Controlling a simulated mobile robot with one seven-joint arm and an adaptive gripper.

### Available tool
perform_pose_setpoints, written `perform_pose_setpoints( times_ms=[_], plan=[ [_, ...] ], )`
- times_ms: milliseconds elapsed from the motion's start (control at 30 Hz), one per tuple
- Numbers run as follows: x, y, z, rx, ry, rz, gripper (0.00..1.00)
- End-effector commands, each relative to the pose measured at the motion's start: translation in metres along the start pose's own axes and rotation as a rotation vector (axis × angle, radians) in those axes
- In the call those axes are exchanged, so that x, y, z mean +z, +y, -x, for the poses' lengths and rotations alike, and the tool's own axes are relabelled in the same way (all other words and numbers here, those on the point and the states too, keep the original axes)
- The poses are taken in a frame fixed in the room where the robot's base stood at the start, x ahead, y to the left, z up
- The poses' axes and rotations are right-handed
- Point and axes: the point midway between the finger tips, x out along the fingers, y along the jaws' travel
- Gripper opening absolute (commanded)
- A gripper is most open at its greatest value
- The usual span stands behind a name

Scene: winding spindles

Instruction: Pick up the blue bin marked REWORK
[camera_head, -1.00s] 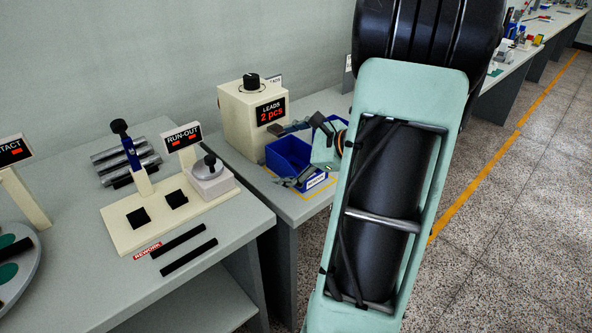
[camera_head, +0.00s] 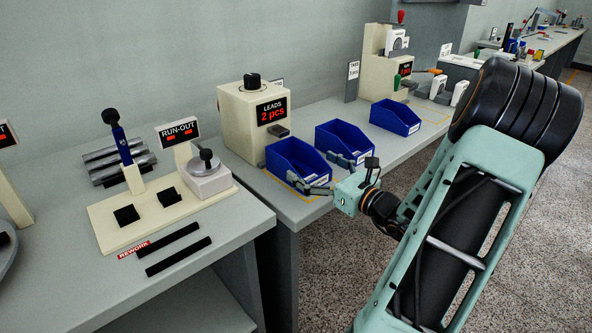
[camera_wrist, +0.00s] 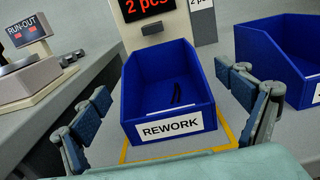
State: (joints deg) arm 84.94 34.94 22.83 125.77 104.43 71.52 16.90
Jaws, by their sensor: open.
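The blue bin marked REWORK (camera_wrist: 170,95) stands on the bench inside a yellow outline, with its white label facing me in the wrist view. It holds a few thin dark pieces. In the head view the same bin (camera_head: 296,160) stands in front of the LEADS box. My gripper (camera_wrist: 178,115) is open, its fingers apart to the left and right of the bin's front in the wrist view. In the head view my gripper (camera_head: 325,175) is at the bin's right front. I cannot tell whether a finger touches it.
A second blue bin (camera_head: 343,141) stands close on the right, near one of my fingers. A third blue bin (camera_head: 396,116) is farther right. The LEADS box (camera_head: 240,125) is behind the REWORK bin. The RUN-OUT fixture (camera_head: 160,210) is on the left bench.

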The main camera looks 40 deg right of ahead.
Motion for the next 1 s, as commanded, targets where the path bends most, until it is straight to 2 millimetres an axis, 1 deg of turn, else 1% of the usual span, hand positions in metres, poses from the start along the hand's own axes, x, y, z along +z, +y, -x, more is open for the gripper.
perform_pose_setpoints(
  times_ms=[133,300,400,500,700,1000],
  plan=[
    [-0.002,0.000,-0.013,0.001,-0.001,0.001,0.93],
    [-0.003,0.000,-0.040,0.003,-0.001,0.001,0.93],
    [-0.002,0.000,-0.050,0.002,-0.001,0.000,0.93],
    [-0.001,-0.001,-0.055,0.001,0.001,0.000,0.93],
    [-0.001,-0.001,-0.055,0.000,0.001,0.000,0.92],
    [-0.001,-0.001,-0.054,0.000,0.001,0.001,0.59]
  ],
)
